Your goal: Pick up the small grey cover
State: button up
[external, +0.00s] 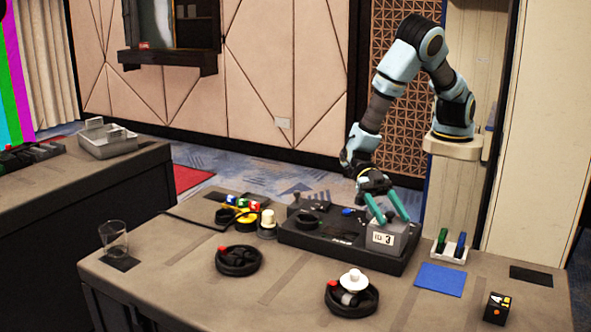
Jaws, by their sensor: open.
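A small grey block-like cover (382,249) with a white "ID 3" label on its front sits on the right part of a black base unit (318,242) on the near table. My gripper (388,219) comes down from the arm above and behind. Its two teal fingers are spread apart over the top of the cover, one toward its left side and one toward its right. Whether the fingers touch the cover cannot be told from this view. The cover's back is hidden.
Black round holders (239,261) stand at the front; one (351,300) carries a white-topped part. A blue mat (440,280), a white rack (449,252) and a small black box (497,309) lie to the right. A glass (114,240) stands at the left.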

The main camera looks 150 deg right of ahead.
grip_shut()
dwell(0.4)
dwell(0.4)
